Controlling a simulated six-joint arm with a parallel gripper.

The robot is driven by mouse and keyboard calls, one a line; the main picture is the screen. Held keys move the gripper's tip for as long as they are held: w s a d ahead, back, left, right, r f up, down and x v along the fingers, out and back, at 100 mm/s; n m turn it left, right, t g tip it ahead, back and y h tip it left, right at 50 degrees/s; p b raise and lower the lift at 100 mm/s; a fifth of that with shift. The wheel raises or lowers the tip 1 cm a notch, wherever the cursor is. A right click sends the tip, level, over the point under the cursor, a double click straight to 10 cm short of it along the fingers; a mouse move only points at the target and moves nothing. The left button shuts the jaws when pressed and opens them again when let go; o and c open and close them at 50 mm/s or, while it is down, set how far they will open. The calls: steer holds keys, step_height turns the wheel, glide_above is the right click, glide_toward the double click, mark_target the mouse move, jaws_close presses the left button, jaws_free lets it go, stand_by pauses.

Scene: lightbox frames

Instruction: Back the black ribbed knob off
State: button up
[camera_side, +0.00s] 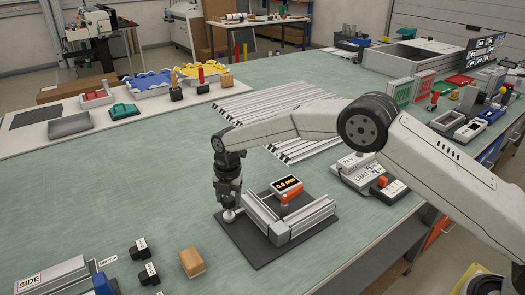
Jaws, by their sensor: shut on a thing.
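My gripper (228,204) points straight down at the left corner of a dark base plate (246,240). It is shut on the black ribbed knob, which is mostly hidden between the dark fingers and hard to tell from them. A pale round disc (229,215) shows just below the fingertips. On the plate stands an aluminium profile frame (264,222) with a grey corner block. A small display (286,185) reading about 0.0 mm and an orange part (291,197) sit at its back.
Two black labelled blocks (139,249) and a wooden block (191,262) lie front left. Aluminium profiles (280,115) lie behind the plate. A white control box (362,172) stands to the right, under my arm. The green table (120,190) is clear on the left.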

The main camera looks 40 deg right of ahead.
mark_target(231, 198)
steer(key=shift+n, duration=1.1)
steer(key=o, duration=1.3)
steer(key=shift+r, duration=0.15)
steer(key=shift+s+d+r, duration=0.1)
steer(key=shift+d+r, duration=0.05)
steer(key=shift+r, duration=3.6)
steer(key=shift+d, duration=0.1)
